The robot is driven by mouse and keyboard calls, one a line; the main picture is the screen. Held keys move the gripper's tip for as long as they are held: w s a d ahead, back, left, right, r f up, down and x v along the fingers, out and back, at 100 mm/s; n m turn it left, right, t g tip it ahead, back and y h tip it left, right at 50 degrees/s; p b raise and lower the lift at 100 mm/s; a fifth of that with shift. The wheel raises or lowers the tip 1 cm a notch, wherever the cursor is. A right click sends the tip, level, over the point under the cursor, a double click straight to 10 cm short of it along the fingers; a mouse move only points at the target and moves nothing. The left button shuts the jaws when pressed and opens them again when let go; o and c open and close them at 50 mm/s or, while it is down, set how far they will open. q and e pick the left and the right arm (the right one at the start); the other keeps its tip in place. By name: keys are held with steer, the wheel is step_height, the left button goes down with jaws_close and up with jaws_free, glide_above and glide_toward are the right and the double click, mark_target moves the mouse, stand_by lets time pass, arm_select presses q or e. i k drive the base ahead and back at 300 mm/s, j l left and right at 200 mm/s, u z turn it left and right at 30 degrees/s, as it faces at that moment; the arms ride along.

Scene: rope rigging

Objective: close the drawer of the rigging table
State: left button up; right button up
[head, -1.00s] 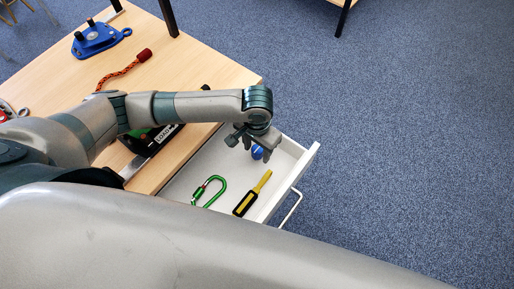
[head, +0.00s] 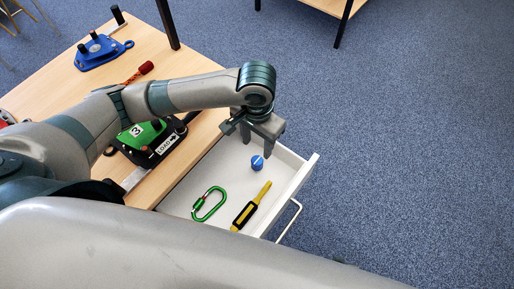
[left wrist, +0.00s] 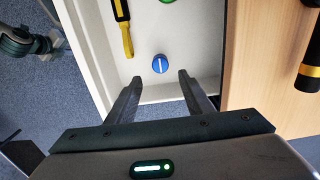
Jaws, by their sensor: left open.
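The white drawer (head: 299,184) of the wooden rigging table (head: 67,93) stands open, pulled out to the right. Its pale bar handle (head: 290,223) is on the outer front. My left gripper (head: 263,139) is open and empty above the drawer's far end. In the left wrist view its two fingers (left wrist: 157,82) point into the drawer, near a blue round piece (left wrist: 160,63), with nothing between them. At the left edge of that view is a grey part of my right arm, with what seems to be its gripper (left wrist: 45,43); its jaws are unclear.
The drawer holds a green carabiner (head: 209,204), a yellow and black tool (head: 251,206) and the blue piece. On the table are a black and green load device (head: 150,141), a red-ended rope (head: 146,68) and a blue pulley-like piece (head: 103,53). Carpet right of the drawer is clear.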

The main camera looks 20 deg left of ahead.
mark_target(227, 166)
steer(key=k+l, duration=0.5)
steer(key=k, duration=0.15)
steer(key=k+l, duration=0.45)
steer(key=k, duration=0.25)
